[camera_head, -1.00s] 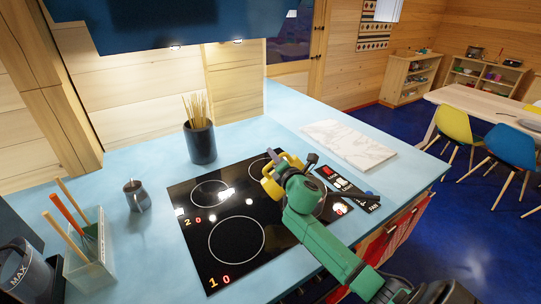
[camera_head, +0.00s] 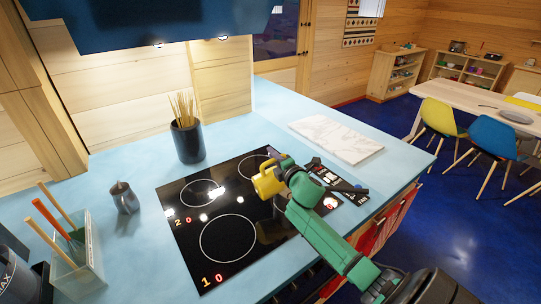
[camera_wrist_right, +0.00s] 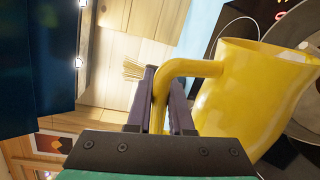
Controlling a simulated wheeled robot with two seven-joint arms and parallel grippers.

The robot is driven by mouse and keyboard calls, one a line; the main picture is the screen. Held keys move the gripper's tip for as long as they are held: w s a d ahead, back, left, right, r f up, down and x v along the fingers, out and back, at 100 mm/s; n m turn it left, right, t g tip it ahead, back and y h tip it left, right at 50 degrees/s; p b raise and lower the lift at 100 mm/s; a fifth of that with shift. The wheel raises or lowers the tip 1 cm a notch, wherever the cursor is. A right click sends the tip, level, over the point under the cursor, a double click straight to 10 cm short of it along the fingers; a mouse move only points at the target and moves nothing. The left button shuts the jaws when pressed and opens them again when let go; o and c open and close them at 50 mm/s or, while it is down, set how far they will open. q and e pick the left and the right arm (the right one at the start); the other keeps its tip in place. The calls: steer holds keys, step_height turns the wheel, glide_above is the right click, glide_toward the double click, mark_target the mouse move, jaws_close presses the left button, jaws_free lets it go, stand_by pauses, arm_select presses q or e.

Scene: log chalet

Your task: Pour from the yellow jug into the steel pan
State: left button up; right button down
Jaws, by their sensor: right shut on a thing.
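The yellow jug (camera_head: 267,183) is held above the right part of the black hob; it fills much of the right side of the right wrist view (camera_wrist_right: 245,95). My right gripper (camera_head: 285,172) is shut on its handle, which passes between the two fingers in the right wrist view (camera_wrist_right: 163,100). The jug's tilt and contents are hard to tell. No steel pan shows clearly in the head view. A grey rounded surface (camera_wrist_right: 306,118) shows partly behind the jug in the right wrist view; I cannot tell whether it is the pan. My left gripper is not in view.
The black hob (camera_head: 215,262) has bare rings at left. A dark pot of sticks (camera_head: 188,142) stands behind it, a small grey pitcher (camera_head: 124,199) to its left. A clear utensil holder (camera_head: 85,265) is at lower left. A marble board (camera_head: 337,140) lies right of the hob.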

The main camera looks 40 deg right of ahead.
steer(key=shift+d, duration=0.25)
steer(key=shift+d+r+p, duration=0.15)
steer(key=shift+r+p, duration=0.1)
steer(key=shift+p, duration=0.05)
steer(key=shift+s+d+r+m+p, duration=0.2)
steer(key=shift+d+m+p, duration=0.45)
steer(key=shift+m, duration=0.25)
